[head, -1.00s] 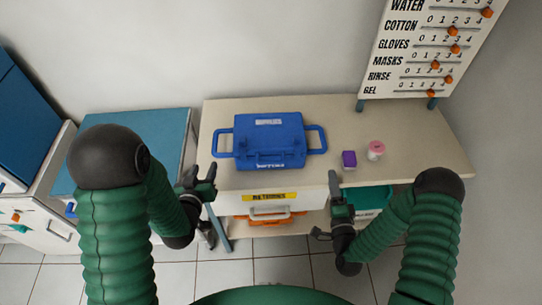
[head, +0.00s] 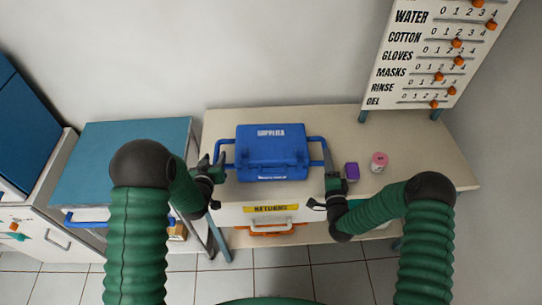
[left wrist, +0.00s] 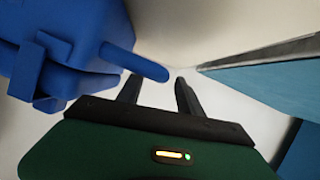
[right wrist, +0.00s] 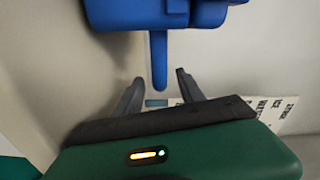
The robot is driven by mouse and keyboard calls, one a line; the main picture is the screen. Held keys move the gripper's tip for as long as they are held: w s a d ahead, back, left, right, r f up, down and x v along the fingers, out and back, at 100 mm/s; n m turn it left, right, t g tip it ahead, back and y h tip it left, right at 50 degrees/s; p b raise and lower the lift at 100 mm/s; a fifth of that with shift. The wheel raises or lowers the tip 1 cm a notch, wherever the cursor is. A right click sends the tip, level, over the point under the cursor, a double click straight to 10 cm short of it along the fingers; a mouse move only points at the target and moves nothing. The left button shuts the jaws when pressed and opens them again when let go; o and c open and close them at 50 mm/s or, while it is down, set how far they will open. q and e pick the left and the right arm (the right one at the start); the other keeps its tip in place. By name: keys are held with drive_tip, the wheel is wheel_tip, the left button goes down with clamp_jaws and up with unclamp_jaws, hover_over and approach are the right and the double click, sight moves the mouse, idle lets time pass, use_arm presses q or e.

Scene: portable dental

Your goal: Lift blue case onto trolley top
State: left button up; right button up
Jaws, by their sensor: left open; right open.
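The blue case (head: 272,152), labelled on its lid, sits closed on the cream bench (head: 225,122), with a loop handle on each side. My left gripper (head: 219,167) is open at the case's left handle; in the left wrist view the handle (left wrist: 150,68) ends just ahead of the gap between the fingertips (left wrist: 156,82). My right gripper (head: 327,170) is open at the right handle; in the right wrist view the handle (right wrist: 159,65) points into the gap between its fingertips (right wrist: 159,78). The blue-topped trolley (head: 125,140) stands left of the bench.
A purple box (head: 352,171) and a pink-topped jar (head: 379,162) stand close to the right of my right gripper. A board with sliders (head: 440,50) rises at the bench's back right. The visible trolley top is clear. An orange item (head: 268,227) sits below the bench.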

sight(216, 152)
use_arm(q)
drive_tip(key=x, duration=0.4)
drive_tip(key=shift+w+d, duration=0.1)
drive_tip(key=shift+w, duration=0.15)
use_arm(e)
drive_tip(key=w, duration=0.4)
drive_tip(key=shift+w, duration=0.25)
use_arm(q)
drive_tip(key=shift+s, duration=0.1)
use_arm(e)
drive_tip(key=shift+s, duration=0.1)
use_arm(q)
clamp_jaws()
use_arm(e)
clamp_jaws()
drive_tip(key=shift+f, duration=0.1)
drive_tip(key=shift+s+f, duration=0.1)
drive_tip(key=shift+f, duration=0.05)
use_arm(q)
drive_tip(key=shift+r, duration=0.1)
